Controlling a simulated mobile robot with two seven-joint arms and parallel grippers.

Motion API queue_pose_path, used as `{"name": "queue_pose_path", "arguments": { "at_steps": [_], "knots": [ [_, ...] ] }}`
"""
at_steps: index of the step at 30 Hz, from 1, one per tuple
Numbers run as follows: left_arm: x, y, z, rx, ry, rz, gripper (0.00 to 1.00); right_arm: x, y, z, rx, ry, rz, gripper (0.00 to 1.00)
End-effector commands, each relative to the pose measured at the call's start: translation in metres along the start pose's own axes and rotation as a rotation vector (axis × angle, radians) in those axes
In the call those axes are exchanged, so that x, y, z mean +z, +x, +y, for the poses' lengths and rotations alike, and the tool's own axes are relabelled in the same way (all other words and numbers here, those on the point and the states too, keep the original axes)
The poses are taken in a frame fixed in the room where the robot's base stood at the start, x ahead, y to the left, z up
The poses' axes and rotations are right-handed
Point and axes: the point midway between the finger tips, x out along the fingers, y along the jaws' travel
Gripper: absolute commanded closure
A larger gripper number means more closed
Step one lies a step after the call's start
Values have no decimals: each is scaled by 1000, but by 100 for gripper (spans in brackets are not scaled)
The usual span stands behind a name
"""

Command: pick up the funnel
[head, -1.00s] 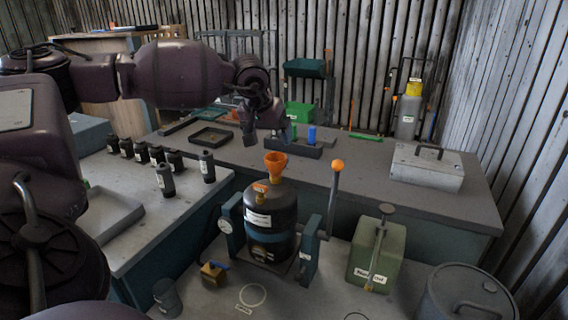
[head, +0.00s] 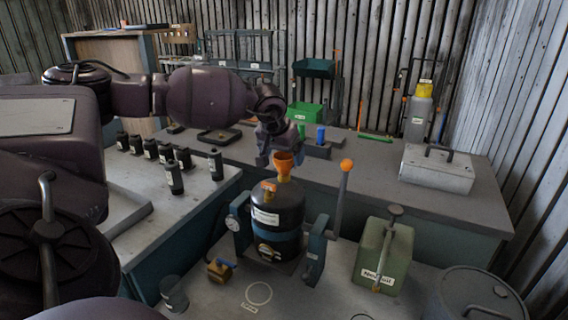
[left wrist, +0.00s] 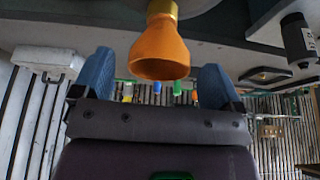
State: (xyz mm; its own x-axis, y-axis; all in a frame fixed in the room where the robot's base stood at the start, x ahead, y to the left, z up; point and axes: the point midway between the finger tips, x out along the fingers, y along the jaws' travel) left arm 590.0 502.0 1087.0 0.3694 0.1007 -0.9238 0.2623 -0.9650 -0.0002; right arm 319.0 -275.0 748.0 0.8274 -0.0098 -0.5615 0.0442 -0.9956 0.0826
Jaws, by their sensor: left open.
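The orange funnel (head: 284,162) stands upright on top of a dark tank (head: 277,207) with a blue band, in the head view. It also shows large in the left wrist view (left wrist: 160,50), with its wide mouth towards the gripper and a brass-coloured collar at its narrow end. My left gripper (head: 276,158) is right at the funnel in the head view. In the left wrist view its two blue fingers (left wrist: 155,80) are spread wide, one to each side of the funnel's mouth, with gaps between. The gripper is open and empty. My right gripper is not in view.
An upright lever with an orange knob (head: 346,165) stands just right of the tank. A green canister (head: 383,255) and a grey drum (head: 480,295) are further right. Several black bottles (head: 174,178) stand on the left bench. A metal box (head: 437,168) lies on the back bench.

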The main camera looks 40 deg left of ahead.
Motion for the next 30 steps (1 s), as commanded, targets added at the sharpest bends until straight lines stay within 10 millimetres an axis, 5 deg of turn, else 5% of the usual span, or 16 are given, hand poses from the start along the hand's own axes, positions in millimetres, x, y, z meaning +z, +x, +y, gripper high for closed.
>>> {"name": "queue_pose_path", "arguments": {
  "at_steps": [6, 14, 22, 30],
  "knots": [
    [-1, 30, 1, 0, -1, -1, 8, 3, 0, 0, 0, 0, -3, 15],
    [-1, 32, 0, 1, -1, 0, 8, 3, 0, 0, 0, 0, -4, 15],
    [-1, 32, 0, 0, -1, 0, 50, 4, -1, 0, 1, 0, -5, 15],
    [-1, 32, 0, 0, -1, 0, 55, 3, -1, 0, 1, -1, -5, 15]
  ]
}}
